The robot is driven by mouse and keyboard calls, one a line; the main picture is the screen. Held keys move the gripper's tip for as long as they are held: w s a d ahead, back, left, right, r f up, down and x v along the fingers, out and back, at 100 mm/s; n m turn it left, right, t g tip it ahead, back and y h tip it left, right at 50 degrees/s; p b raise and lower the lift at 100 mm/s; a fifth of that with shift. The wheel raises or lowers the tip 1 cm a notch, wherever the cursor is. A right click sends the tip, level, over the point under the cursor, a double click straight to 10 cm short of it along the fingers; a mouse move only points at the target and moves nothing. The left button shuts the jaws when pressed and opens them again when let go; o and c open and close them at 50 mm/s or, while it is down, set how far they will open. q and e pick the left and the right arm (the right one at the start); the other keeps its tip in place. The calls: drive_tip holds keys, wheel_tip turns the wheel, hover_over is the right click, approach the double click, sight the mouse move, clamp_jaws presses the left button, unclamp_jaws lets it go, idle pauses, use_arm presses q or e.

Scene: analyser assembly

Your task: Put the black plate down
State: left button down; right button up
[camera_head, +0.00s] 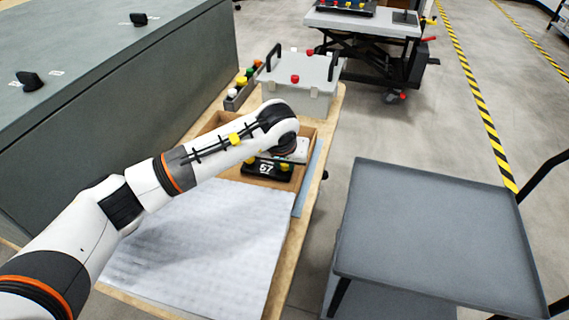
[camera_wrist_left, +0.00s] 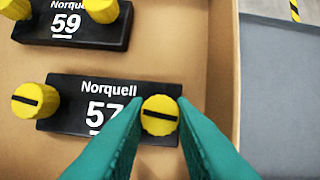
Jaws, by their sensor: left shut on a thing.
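The black plate (camera_wrist_left: 75,112) in the left wrist view is marked "Norquell 57" and has a yellow knob at each end. The fingers of my left gripper (camera_wrist_left: 155,112) are green and shut on its right knob (camera_wrist_left: 159,115). In the head view this black plate (camera_head: 267,168) shows at the near end of an open tan box (camera_head: 208,124), below my left wrist. My left fingers are hidden there. I cannot tell whether the plate touches the box floor. My right gripper is in neither view.
A second black plate (camera_wrist_left: 72,22), marked 59, lies beyond in the box. A white sheet (camera_head: 200,245) covers the near table. A lidded grey case (camera_head: 300,85) stands behind the box. A grey cart (camera_head: 435,235) stands to the right.

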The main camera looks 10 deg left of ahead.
use_arm(q)
drive_tip(key=shift+f, duration=0.1)
drive_tip(key=c, duration=1.2)
unclamp_jaws()
drive_tip(key=shift+c, duration=0.2)
drive_tip(key=shift+r, duration=0.35)
drive_tip(key=p+v, duration=0.6)
drive_tip(key=v, duration=0.5)
drive_tip(key=shift+s+r+p, duration=0.2)
drive_tip(key=shift+r+p, duration=0.05)
drive_tip(key=shift+p, duration=0.1)
drive_tip(key=shift+r, duration=0.1)
